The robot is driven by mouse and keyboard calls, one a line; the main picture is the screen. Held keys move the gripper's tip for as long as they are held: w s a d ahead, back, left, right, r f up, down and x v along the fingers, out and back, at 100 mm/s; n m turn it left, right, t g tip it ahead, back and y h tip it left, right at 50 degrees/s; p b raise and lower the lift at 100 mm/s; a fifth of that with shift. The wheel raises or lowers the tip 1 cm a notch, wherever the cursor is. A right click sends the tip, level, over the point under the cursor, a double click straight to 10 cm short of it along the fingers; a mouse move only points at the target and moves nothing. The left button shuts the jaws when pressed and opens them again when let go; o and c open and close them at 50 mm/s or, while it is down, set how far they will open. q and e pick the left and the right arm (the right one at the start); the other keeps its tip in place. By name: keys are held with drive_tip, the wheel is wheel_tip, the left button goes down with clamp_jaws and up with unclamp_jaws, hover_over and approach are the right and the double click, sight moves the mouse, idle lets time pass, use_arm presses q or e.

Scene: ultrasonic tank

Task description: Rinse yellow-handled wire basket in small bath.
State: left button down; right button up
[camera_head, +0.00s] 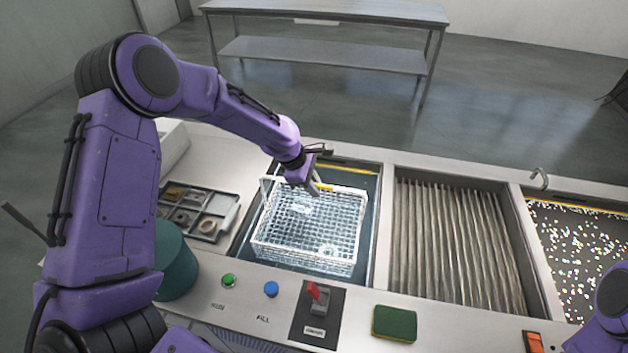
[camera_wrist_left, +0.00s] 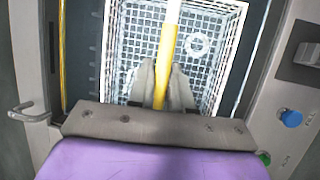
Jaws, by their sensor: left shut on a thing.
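The wire basket (camera_head: 308,228) has white mesh and a yellow handle (camera_wrist_left: 168,45) across its top. It sits within the small bath (camera_head: 371,235) at the left of the counter, at least partly below the rim; I cannot tell whether it touches the bottom. Pale ring-like parts (camera_wrist_left: 197,45) lie in the mesh. My left gripper (camera_head: 314,188) is above the basket, shut on the yellow handle, which runs between its fingers (camera_wrist_left: 163,85) in the left wrist view. My right arm shows only at the lower right edge; its gripper is out of view.
A compartment tray (camera_head: 200,210) and dark green cylinder (camera_head: 175,265) stand left. In front are buttons (camera_head: 271,289), a red switch (camera_head: 318,296) and a green sponge (camera_head: 394,323).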

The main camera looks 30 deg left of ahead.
use_arm(q)
wheel_tip(320, 180, down, 6)
drive_tip(key=b, duration=0.2)
drive_tip(key=shift+f, duration=0.2)
idle(0.6)
drive_tip(key=shift+r, duration=0.15)
idle(2.6)
wheel_tip(320, 180, up, 6)
drive_tip(key=p, duration=0.6)
drive_tip(key=shift+w+r, duration=0.1)
drive_tip(key=shift+r, duration=0.1)
wheel_tip(320, 180, up, 14)
idle(1.0)
idle(1.3)
